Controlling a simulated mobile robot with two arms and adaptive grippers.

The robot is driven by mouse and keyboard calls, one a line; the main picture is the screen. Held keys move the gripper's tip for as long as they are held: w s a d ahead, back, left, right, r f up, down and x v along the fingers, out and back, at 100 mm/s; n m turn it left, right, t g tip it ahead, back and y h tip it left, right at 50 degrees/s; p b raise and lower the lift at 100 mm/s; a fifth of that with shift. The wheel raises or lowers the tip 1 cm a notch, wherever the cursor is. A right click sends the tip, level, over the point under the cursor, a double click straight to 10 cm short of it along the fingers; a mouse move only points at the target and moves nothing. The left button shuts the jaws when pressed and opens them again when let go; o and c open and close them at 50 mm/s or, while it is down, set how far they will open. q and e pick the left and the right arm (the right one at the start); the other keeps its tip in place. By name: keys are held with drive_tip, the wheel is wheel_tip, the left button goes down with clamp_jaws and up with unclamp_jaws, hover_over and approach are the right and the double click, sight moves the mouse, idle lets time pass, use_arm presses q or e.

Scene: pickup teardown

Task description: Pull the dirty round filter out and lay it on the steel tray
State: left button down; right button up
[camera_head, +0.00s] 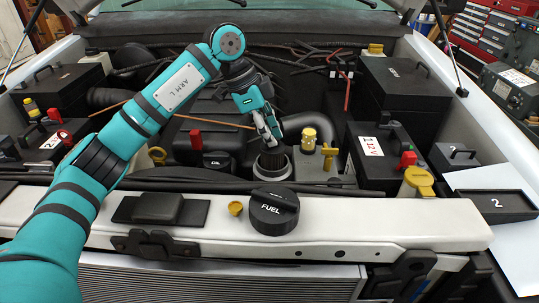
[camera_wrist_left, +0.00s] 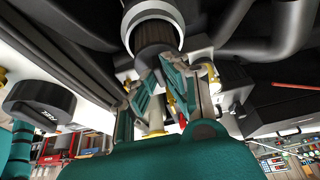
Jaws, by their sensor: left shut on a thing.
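The dark ribbed round filter (camera_head: 271,158) stands in the pale round housing (camera_head: 261,173) at the middle of the engine bay. My left gripper (camera_head: 270,139) points down into the housing mouth from above and is shut on the filter's top. In the left wrist view, the filter (camera_wrist_left: 155,38) sits inside the bright ring of the housing (camera_wrist_left: 150,9), with my gripper's fingers (camera_wrist_left: 165,72) at its near end. A dark shallow tray marked 2 (camera_head: 495,216) lies on the right fender; I cannot tell if it is steel. My right gripper is out of view.
The black fuel cap (camera_head: 273,212) and a small yellow cap (camera_head: 235,208) lie on the white front crossmember (camera_head: 400,224). Brass fittings (camera_head: 309,140) stand just right of the housing. The battery (camera_head: 381,155) and yellow cap (camera_head: 418,180) lie between housing and tray.

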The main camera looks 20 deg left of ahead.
use_arm(q)
wheel_tip(320, 180, up, 6)
drive_tip(key=shift+r, duration=0.1)
wheel_tip(320, 180, up, 6)
drive_tip(key=p, duration=0.6)
drive_tip(key=shift+r, duration=0.25)
